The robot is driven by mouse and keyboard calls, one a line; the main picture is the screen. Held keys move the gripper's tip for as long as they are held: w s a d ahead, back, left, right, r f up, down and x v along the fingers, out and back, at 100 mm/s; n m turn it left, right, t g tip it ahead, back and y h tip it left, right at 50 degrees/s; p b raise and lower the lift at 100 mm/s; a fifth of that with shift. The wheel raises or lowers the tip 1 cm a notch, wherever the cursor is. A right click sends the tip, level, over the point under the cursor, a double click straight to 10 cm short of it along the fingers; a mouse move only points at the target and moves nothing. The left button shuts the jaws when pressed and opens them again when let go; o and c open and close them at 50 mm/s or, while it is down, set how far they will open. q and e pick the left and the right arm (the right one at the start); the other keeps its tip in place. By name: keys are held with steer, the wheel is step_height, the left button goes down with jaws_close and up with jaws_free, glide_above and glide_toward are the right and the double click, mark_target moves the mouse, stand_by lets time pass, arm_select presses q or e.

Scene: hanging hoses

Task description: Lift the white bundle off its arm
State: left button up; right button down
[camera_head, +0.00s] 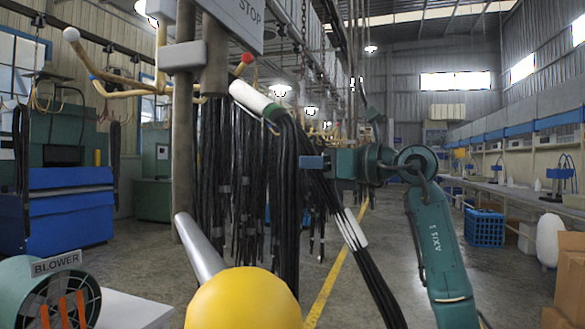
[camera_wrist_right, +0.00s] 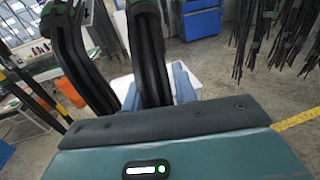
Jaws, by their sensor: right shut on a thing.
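The white bundle is a set of black hoses with a white sleeve (camera_head: 255,99) and a green band at its upper end. It slants down to the right past the rack, with a white band (camera_head: 350,229) lower down. My right gripper (camera_head: 316,163) is shut on the black hoses below the sleeve. In the right wrist view, black hoses (camera_wrist_right: 147,55) with green bands pass by the blue fingers of the right gripper (camera_wrist_right: 156,88). The red-tipped rack arm (camera_head: 246,59) is just above the sleeve; I cannot tell whether the bundle touches an arm. My left gripper is out of view.
A grey post (camera_head: 214,66) stands left of the sleeve, with other black hoses (camera_head: 213,170) hanging below. A large yellow ball (camera_head: 242,300) is close in front. A blower (camera_head: 45,295) stands front left. Floor is open right of the yellow line.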

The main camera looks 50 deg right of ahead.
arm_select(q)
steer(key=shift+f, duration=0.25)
arm_select(e)
steer(key=shift+s+d, duration=0.3)
steer(key=shift+d, duration=0.05)
steer(key=c, duration=1.5)
jaws_free()
steer(key=shift+s+d, duration=0.1)
steer(key=o, duration=0.4)
steer(key=shift+s+d+f, duration=0.2)
steer(key=shift+s+d, duration=0.6)
steer(key=shift+o, duration=0.3)
steer(key=shift+w+a, duration=0.2)
steer(key=shift+a, duration=0.1)
steer(key=shift+s+d+f+b, duration=0.15)
steer(key=shift+s+f+b, duration=0.05)
steer(key=shift+s+b, duration=0.2)
arm_select(q)
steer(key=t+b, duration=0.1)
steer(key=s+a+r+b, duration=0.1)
steer(key=b, duration=0.1)
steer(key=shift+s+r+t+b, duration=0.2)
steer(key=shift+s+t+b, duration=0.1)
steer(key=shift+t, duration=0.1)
arm_select(e)
steer(key=s+d, duration=0.2)
steer(key=s, duration=1)
steer(key=shift+s+r, duration=0.15)
steer(key=shift+r, duration=0.05)
